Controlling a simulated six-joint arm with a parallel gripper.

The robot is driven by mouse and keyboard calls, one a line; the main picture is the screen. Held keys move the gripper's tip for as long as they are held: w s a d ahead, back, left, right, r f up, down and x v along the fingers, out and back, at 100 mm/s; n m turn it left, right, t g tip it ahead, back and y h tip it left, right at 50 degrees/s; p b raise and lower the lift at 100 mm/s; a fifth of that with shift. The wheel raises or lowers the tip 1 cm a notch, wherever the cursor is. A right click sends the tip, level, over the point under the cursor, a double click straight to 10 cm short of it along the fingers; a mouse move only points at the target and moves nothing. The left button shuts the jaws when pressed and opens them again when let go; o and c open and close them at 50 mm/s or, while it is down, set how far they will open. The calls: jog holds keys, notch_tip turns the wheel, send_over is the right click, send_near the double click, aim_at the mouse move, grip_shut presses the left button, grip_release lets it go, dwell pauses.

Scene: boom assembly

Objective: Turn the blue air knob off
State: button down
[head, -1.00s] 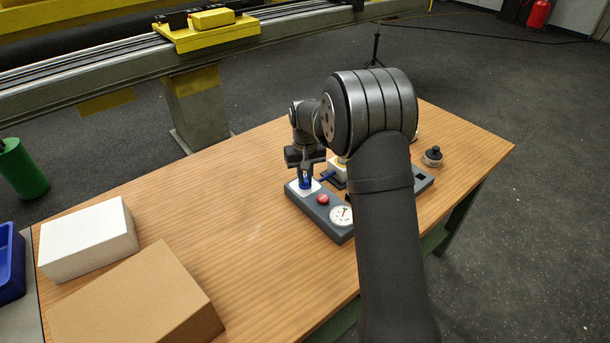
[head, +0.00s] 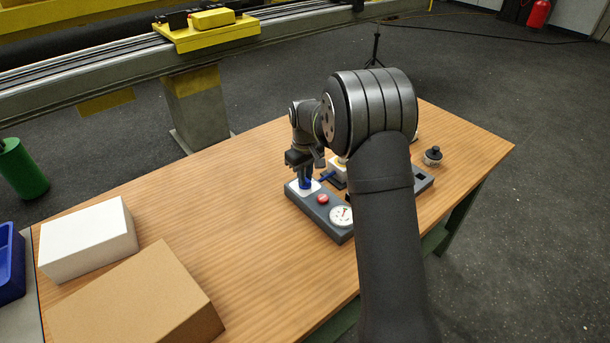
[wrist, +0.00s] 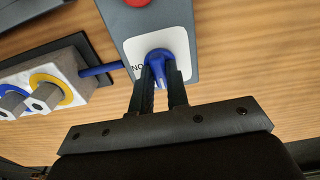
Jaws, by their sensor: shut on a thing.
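The blue air knob (wrist: 158,56) sits on a white label plate (wrist: 176,42) at the end of a grey panel. My gripper (wrist: 160,72) is shut on the knob, with one dark finger on each side of it. In the head view the knob (head: 305,183) shows under my gripper (head: 305,176), at the left end of the panel (head: 334,228).
A red button (head: 323,199) and a round gauge (head: 341,216) share the panel. A white box (head: 88,240) and a brown box (head: 140,300) lie at left.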

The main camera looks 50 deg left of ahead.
jog(key=c, duration=1.4)
grip_release()
jog(key=shift+r, duration=0.15)
notch_tip(320, 180, up, 17)
notch_tip(320, 180, down, 17)
jog(key=shift+f, duration=0.15)
dwell(0.4)
